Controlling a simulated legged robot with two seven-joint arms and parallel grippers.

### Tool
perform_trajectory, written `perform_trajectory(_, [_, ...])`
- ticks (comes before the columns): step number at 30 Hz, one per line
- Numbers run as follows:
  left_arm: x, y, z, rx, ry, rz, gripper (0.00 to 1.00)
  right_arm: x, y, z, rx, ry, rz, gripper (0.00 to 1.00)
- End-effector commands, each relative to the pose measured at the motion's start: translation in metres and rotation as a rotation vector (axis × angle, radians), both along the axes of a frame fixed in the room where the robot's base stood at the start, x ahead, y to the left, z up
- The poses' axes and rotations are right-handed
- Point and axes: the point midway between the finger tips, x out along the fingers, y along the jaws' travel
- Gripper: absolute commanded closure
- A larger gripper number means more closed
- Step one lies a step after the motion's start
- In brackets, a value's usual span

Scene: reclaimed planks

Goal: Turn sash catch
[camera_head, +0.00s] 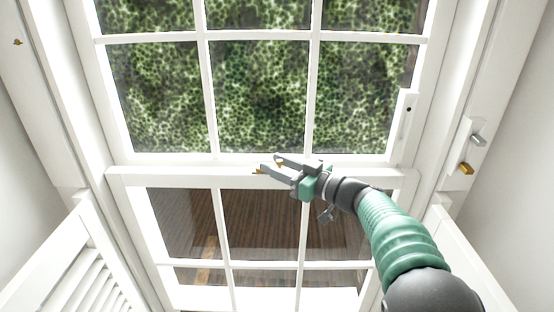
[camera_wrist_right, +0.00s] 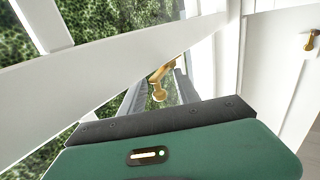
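The brass sash catch (camera_head: 280,163) sits on the white meeting rail of the window, partly hidden by my right gripper. In the right wrist view the catch (camera_wrist_right: 158,88) shows as a brass lever with a rounded knob, between the two grey fingers. My right gripper (camera_head: 267,163) reaches in from the lower right, its fingers pointing left along the rail. It is open, with a gap between the fingers (camera_wrist_right: 160,90). I cannot tell whether either finger touches the catch. My left gripper is not in view.
White sash bars (camera_head: 206,90) frame the panes above and below the rail. A silver handle (camera_head: 478,140) and a brass fitting (camera_head: 466,168) are on the right frame. A louvred shutter (camera_head: 80,270) stands at lower left. A small brass piece (camera_head: 17,42) is on the left frame.

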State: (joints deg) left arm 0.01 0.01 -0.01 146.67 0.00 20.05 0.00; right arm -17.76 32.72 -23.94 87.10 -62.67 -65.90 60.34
Motion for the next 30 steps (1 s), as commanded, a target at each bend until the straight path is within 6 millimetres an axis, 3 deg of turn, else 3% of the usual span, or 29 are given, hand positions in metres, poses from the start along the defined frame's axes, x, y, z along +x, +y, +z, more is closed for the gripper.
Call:
perform_trajectory(6, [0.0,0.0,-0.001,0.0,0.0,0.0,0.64,0.0,-0.001,0.0,0.001,-0.001,-0.001,0.63])
perform_trajectory(15, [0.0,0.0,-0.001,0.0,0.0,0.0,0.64,0.001,0.0,-0.001,0.0,0.0,0.0,1.0])
perform_trajectory(23, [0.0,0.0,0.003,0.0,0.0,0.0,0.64,0.001,0.001,0.0,-0.002,0.001,0.009,1.0])
perform_trajectory(30, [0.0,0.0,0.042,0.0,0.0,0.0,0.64,0.012,-0.001,0.006,-0.001,0.003,0.168,1.0])
